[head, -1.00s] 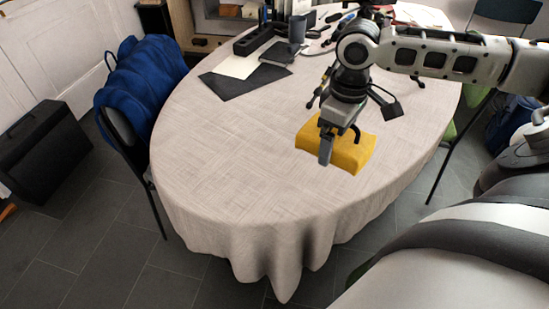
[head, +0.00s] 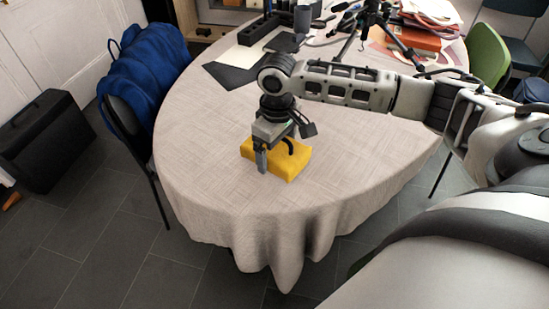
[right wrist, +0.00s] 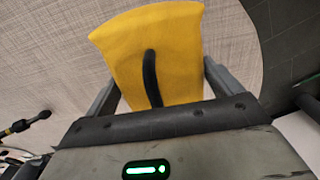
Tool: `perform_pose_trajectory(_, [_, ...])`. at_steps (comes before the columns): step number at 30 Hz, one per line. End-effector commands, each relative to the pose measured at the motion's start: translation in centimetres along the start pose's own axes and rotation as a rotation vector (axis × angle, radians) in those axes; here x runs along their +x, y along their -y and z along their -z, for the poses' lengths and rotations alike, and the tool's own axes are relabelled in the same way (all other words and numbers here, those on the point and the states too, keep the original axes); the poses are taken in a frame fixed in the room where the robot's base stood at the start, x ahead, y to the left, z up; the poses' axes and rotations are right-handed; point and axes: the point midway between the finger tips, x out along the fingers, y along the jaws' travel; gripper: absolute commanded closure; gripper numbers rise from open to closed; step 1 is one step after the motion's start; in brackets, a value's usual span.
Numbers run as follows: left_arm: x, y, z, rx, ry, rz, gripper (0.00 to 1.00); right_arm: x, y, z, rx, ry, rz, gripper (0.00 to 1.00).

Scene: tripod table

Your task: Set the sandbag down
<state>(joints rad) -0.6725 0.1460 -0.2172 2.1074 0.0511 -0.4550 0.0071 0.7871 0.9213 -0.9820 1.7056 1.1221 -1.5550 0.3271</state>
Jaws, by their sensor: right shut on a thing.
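The yellow sandbag (head: 289,163) with a black strap handle is at the near-middle part of the table (head: 205,150), which has a pale cloth. My right gripper (head: 274,158) is above it with its fingers down at the bag's sides, shut on it. In the right wrist view the sandbag (right wrist: 150,45) sits between the two fingers (right wrist: 158,88), its black handle arching toward the palm. I cannot tell whether the bag's underside touches the cloth. My left gripper is not in view.
A tripod (head: 372,30) stands at the back of the table, near an orange book (head: 415,38) and papers. Dark sheets (head: 238,76) and a black tray (head: 258,30) lie at the back left. The table's front is clear.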

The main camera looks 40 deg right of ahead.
Motion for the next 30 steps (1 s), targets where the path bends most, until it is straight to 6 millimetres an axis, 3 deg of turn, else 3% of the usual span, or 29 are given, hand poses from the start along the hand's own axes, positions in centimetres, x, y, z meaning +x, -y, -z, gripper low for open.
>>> perform_pose_trajectory(9, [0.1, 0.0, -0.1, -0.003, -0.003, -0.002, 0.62, 3.5, 0.3, 0.6, 0.0, -0.001, -0.002, 0.6])
perform_pose_trajectory(20, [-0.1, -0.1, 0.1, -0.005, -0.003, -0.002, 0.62, 3.8, 0.3, 0.6, -0.001, -0.003, -0.001, 0.6])
perform_pose_trajectory(21, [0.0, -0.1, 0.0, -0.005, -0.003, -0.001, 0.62, 4.0, 0.3, 0.5, -0.001, 0.001, -0.001, 0.04])
perform_pose_trajectory(22, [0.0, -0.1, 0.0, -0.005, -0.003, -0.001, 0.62, 4.0, 0.3, 0.5, -0.002, 0.001, -0.001, 0.0])
perform_pose_trajectory(30, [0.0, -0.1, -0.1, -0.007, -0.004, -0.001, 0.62, 3.7, 0.3, 0.5, -0.002, -0.001, -0.002, 0.0])
